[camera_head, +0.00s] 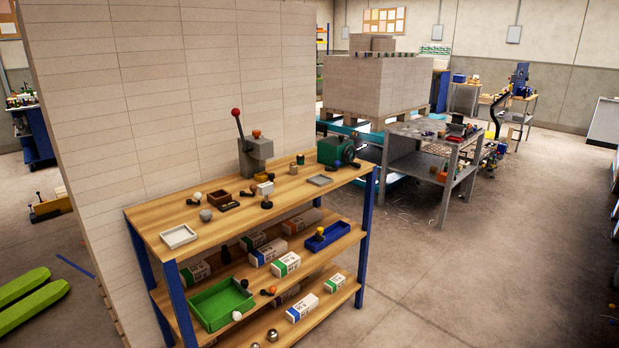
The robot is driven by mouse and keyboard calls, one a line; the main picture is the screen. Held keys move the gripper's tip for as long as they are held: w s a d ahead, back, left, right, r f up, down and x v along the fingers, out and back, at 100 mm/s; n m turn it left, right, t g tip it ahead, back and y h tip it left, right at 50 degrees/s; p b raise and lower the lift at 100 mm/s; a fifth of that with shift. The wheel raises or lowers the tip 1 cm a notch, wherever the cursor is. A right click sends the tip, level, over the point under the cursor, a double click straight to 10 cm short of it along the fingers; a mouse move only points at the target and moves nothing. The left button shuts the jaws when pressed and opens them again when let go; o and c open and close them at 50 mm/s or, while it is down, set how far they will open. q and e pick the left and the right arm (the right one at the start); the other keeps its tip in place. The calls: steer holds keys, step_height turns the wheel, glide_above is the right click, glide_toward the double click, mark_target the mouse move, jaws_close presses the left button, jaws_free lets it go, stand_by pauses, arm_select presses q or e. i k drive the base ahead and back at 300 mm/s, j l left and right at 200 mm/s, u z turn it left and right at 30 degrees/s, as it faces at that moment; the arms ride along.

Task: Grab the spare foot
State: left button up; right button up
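A wooden-topped workbench with blue legs (160,220) stands in the middle of the head view. Small parts lie on its top: a grey cup-like piece (206,215), a white ball-ended piece (197,196), a white-topped piece on a dark base (265,190), and a dark green cylinder (300,159). Round-headed pieces also lie on the shelf below, by a green tray (221,304). I cannot tell which of these, if any, is the spare foot; they are too small. Neither of my grippers is in view.
A grey press with a red-knobbed lever (256,155) and a green machine (337,150) stand on the bench. A tall block wall (160,100) rises behind it. A grey table (430,135) and loaded pallet (375,85) stand beyond. Floor at right (480,280) is clear.

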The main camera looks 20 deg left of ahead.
mark_target(265, 188)
steer(key=i+l+u, duration=0.1)
steer(key=i, duration=0.35)
steer(key=i+l+u, duration=0.1)
steer(key=i, duration=0.35)
steer(key=i+l+u, duration=0.1)
steer(key=i, duration=0.3)
steer(key=i+l+u, duration=0.1)
steer(key=i+l, duration=0.15)
steer(key=i, duration=0.2)
